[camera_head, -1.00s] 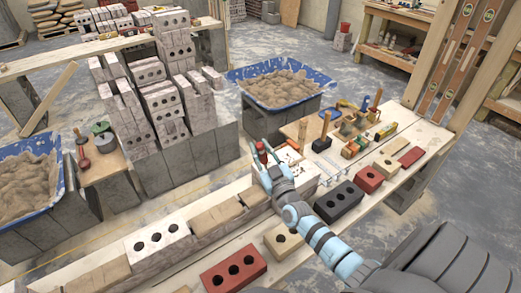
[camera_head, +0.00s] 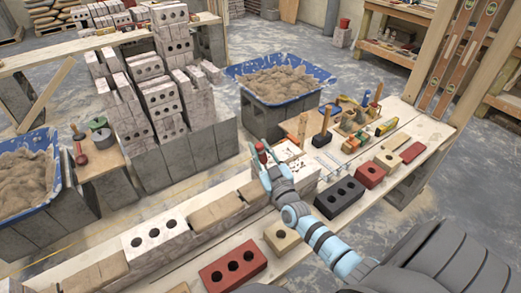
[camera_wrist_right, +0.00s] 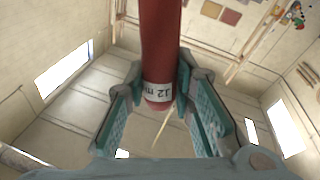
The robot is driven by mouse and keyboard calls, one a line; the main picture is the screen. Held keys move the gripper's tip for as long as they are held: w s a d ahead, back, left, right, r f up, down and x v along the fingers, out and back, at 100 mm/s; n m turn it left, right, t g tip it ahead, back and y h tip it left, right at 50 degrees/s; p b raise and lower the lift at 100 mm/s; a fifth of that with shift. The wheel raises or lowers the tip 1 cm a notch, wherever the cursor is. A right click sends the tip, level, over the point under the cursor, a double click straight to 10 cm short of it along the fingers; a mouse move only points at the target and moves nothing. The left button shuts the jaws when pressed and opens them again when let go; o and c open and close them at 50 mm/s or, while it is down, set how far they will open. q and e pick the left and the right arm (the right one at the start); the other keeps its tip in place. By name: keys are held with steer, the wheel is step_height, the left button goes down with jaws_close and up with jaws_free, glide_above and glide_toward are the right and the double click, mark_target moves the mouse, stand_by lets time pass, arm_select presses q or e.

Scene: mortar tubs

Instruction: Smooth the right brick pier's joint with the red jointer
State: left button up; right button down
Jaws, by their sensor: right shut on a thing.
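The red jointer (camera_head: 261,150) shows in the head view as a small upright red handle at my right gripper (camera_head: 265,172). In the right wrist view the red handle (camera_wrist_right: 160,45), with a white label near its end, runs between the two teal fingers of the right gripper (camera_wrist_right: 160,100), which are shut on it. The gripper is over the right end of the front brickwork. A white-topped, dark-marked part there (camera_head: 286,151), apparently the right brick pier, lies just beyond and right of the gripper. The joint and the jointer's metal end cannot be made out. My left gripper is not in view.
Loose bricks, including a black one (camera_head: 340,197) and a red one (camera_head: 232,265), lie along the front plank. Hand tools stand on a board (camera_head: 300,127) at the right. Blue mortar tubs (camera_head: 328,80) stand behind and at the left (camera_head: 55,150). A tall brick stack (camera_head: 160,105) stands behind.

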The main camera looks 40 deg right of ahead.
steer(key=shift+f+b, duration=0.5)
steer(key=shift+f, duration=0.2)
stand_by(0.3)
